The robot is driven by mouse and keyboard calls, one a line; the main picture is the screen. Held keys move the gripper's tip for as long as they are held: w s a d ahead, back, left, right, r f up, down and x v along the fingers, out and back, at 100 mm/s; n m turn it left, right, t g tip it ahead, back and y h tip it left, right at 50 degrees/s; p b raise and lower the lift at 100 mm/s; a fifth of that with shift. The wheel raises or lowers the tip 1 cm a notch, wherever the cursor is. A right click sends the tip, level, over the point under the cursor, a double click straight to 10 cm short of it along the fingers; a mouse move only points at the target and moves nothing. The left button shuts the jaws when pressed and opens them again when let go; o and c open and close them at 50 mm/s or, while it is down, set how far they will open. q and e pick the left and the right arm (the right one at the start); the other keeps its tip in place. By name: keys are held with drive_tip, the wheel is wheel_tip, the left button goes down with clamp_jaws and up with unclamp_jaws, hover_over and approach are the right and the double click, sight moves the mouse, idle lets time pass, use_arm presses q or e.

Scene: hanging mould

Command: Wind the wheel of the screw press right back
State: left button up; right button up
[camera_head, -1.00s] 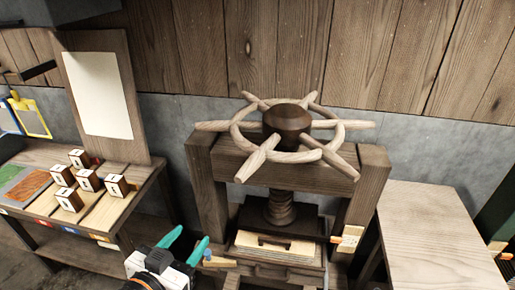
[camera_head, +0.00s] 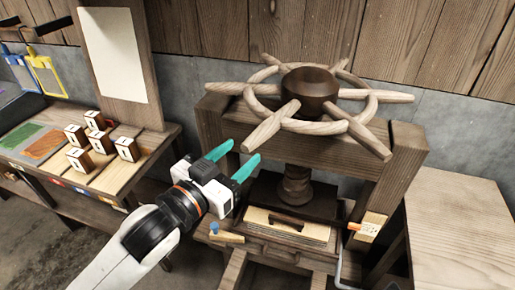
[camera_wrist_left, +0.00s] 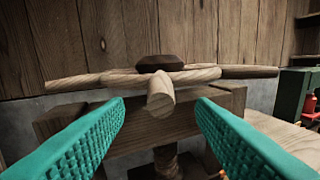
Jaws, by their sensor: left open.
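The wheel (camera_head: 256,103) of the screw press lies flat on top of the press frame (camera_head: 398,170), with a dark round hub (camera_head: 310,86) and several pale wooden spokes. Its threaded screw (camera_head: 296,184) runs down to a dark pressing block. My left gripper (camera_head: 233,158) is open and empty, in front of the press and below the wheel's near left spoke. In the left wrist view the wheel (camera_wrist_left: 204,74) is edge-on, and one spoke end (camera_wrist_left: 160,95) points at me between the open teal fingers, beyond their tips. My right gripper is not seen.
A side table (camera_head: 462,225) with a bare top stands right of the press. On the left a bench (camera_head: 150,148) carries several numbered wooden blocks and an upright board with white paper (camera_head: 113,52). A small brush (camera_head: 366,227) sits at the press's right post.

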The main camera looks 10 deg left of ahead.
sight(257, 139)
use_arm(q)
drive_tip(key=p+x, duration=0.1)
drive_tip(key=x, duration=0.4)
drive_tip(key=shift+w+d+r+p, duration=0.1)
drive_tip(key=shift+r+p, duration=0.1)
drive_tip(key=shift+p, duration=0.2)
drive_tip(key=shift+w+d+f, duration=0.1)
drive_tip(key=shift+w+d, duration=0.25)
drive_tip(key=shift+w, duration=0.25)
drive_tip(key=shift+s, duration=0.1)
clamp_jaws()
